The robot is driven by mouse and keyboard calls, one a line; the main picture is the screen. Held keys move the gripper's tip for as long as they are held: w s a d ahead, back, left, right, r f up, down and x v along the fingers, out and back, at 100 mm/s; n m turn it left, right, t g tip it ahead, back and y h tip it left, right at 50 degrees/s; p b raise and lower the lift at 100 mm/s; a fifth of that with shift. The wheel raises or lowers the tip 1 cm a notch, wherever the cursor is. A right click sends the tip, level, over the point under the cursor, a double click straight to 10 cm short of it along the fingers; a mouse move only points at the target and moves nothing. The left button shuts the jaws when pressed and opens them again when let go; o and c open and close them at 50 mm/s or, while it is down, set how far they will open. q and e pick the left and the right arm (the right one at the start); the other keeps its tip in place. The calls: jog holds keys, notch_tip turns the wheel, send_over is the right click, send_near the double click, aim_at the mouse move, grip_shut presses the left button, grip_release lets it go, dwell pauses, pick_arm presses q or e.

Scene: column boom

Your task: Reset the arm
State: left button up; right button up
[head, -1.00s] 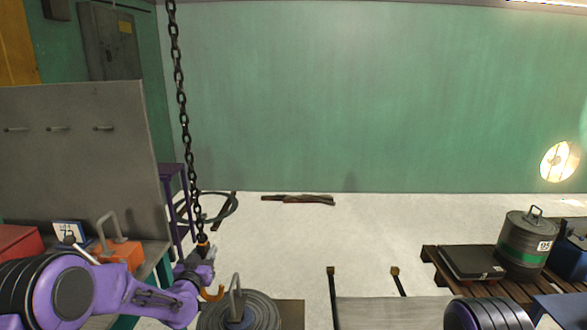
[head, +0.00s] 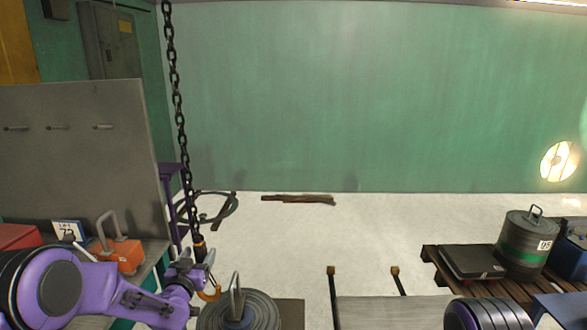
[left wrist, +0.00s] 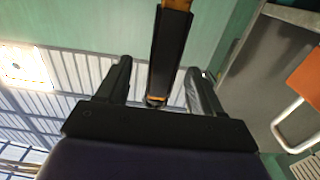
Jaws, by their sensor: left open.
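My left arm comes in from the lower left, and its left gripper (head: 196,268) is beside the dark hook block (head: 199,249) at the lower end of the hanging chain (head: 178,90). An orange hook (head: 210,293) shows below the block. In the left wrist view the two fingers of the gripper (left wrist: 157,68) stand apart, with the black and orange block (left wrist: 168,50) between them in the picture and a gap on both sides. Part of my right arm shows at the lower right; its gripper is out of view.
A grey ringed weight (head: 238,313) with a handle stands just right of the hook. An orange handled weight (head: 119,253) is on the bench at left, before a grey panel (head: 75,165). A drum (head: 526,250) and black case (head: 471,262) stand on a pallet at right.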

pick_arm(q)
jog(key=s+b, duration=0.2)
jog(key=s, duration=0.6)
jog(key=s+a+f+n+g+y, duration=0.3)
jog(key=s+f+n+g, duration=0.45)
jog(key=s+f, duration=1.25)
jog(key=s+f+g, duration=0.3)
jog(key=s+f, duration=0.2)
jog(key=s, duration=0.6)
jog(key=s+f+g+y, duration=0.1)
jog(key=s+f+g, duration=0.3)
jog(key=s, duration=0.7)
jog(key=shift+a+f, duration=0.3)
jog(key=shift+f, duration=0.5)
jog(key=shift+s, duration=0.1)
